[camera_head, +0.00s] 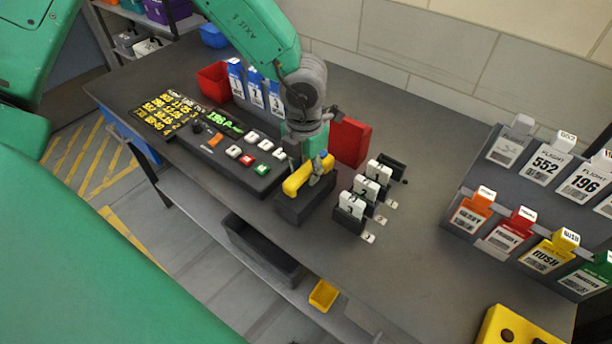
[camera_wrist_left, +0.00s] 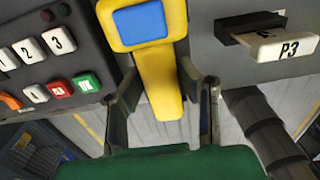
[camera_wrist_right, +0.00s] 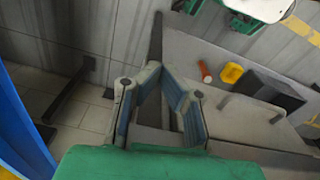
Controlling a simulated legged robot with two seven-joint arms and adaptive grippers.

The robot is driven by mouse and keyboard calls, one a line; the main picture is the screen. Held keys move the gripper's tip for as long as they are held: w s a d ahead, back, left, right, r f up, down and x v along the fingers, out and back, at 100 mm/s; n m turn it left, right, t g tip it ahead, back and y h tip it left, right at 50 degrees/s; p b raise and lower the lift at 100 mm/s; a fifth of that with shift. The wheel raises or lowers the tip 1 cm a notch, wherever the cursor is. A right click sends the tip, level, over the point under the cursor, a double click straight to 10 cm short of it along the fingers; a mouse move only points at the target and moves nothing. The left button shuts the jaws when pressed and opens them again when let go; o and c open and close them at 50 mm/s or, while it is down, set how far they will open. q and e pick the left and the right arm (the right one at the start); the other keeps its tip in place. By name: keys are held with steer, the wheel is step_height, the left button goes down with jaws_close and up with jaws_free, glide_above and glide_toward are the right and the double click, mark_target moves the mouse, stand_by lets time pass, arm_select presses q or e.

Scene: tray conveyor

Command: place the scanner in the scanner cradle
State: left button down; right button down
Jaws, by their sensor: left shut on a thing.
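The scanner (camera_head: 296,182) is yellow with a blue screen. It also fills the upper middle of the left wrist view (camera_wrist_left: 158,80), its handle between my fingers. My left gripper (camera_head: 318,168) is shut on it, coming down from above. A dark block, which looks like the scanner cradle (camera_head: 303,208), stands at the table's near edge directly below the scanner. The scanner overlaps the block in the head view, and I cannot tell whether they touch. My right gripper (camera_wrist_right: 161,72) shows only in its wrist view, fingertips together and empty.
A button panel (camera_head: 235,150) lies left of the cradle, and white-tagged holders (camera_head: 360,197) stand close on its right. A red block (camera_head: 350,141) is behind it. A tag rack (camera_head: 540,190) stands at right. The table between holders and rack is mostly clear.

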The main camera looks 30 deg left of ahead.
mark_target(304, 171)
arm_select(q)
steer(key=shift+f, duration=1)
steer(key=c, duration=1.2)
jaws_free()
steer(key=shift+f, duration=0.1)
steer(key=shift+o, duration=0.2)
step_height(304, 171, up, 12)
steer(key=shift+r+p, duration=0.15)
steer(key=shift+p, duration=0.45)
steer(key=shift+s, duration=0.15)
